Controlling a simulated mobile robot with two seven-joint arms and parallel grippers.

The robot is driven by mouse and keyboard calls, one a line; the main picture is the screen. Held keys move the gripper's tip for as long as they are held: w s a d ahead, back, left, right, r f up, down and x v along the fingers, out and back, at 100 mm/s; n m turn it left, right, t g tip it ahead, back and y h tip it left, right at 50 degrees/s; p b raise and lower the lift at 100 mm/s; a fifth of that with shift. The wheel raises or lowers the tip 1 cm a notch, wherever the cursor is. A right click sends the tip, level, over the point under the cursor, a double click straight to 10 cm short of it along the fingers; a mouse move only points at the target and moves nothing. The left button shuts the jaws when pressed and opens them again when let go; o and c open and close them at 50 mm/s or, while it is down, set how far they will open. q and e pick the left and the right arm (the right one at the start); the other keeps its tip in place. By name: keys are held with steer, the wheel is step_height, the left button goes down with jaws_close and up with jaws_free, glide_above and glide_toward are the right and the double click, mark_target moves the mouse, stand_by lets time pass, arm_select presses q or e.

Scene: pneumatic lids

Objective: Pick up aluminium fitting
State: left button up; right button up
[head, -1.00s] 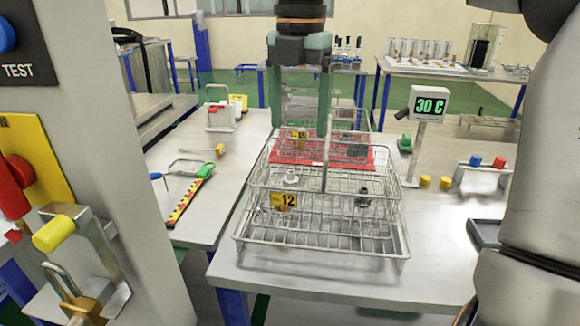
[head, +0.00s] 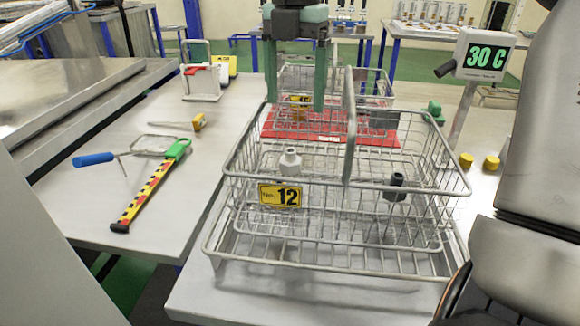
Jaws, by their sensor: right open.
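Either is partly crossed by wires, and I cannot tell for sure which is aluminium; the pale one looks more likely. My right gripper (head: 295,104) hangs from the top of the view with its two green fingers apart and nothing between them. It appears above the basket's rear left part, apart from both fittings. My left gripper is not in view.
A second wire basket (head: 375,85) stands behind on a red mat (head: 345,138). The 30 C display (head: 486,55) stands at the right, with two yellow caps (head: 466,160) by it. A yellow-black striped tool (head: 150,195) and blue-handled tool (head: 93,159) lie on the left table.

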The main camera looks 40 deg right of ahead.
mark_target(291, 150)
step_height(291, 150, down, 6)
steer(key=shift+a+f+b, duration=0.1)
steer(key=shift+b, duration=0.5)
step_height(291, 150, down, 2)
steer(key=shift+a+b, duration=0.15)
steer(key=shift+b, duration=0.2)
step_height(291, 150, down, 3)
steer(key=shift+w+a, duration=0.1)
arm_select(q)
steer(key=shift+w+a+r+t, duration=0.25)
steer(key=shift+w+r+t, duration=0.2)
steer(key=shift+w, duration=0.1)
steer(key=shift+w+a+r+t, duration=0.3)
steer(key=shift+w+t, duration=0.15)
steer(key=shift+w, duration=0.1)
arm_select(e)
jaws_close()
